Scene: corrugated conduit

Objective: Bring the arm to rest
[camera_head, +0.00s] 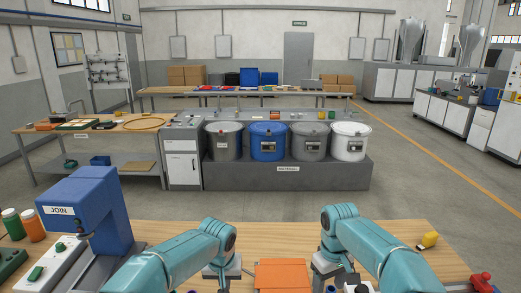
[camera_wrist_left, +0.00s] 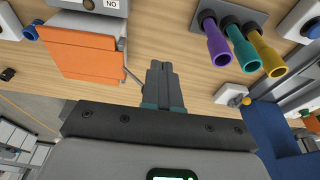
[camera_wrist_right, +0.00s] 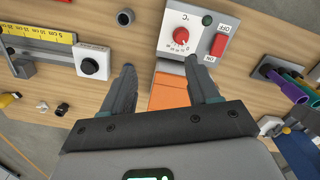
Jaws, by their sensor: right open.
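My left gripper (camera_wrist_left: 163,75) has its two fingers together in the left wrist view, with nothing visible between them, above the wooden bench. In the head view my left gripper (camera_head: 222,272) hangs over the bench, left of an orange piece (camera_head: 283,275), partly cut off by the lower edge. My right gripper (camera_wrist_right: 160,80) is open and empty in the right wrist view; its fingers stand apart over the bench, on either side of the orange piece (camera_wrist_right: 172,90). In the head view my right gripper (camera_head: 330,272) is right of the orange piece, its fingertips unclear.
A blue machine marked JOIN (camera_head: 88,215) stands at the bench's left. Purple, teal and yellow tubes (camera_wrist_left: 243,50) sit in a holder. A control box with a red dial (camera_wrist_right: 180,38) and a ruler (camera_wrist_right: 40,40) lie near the right gripper. A yellow item (camera_head: 428,240) is at right.

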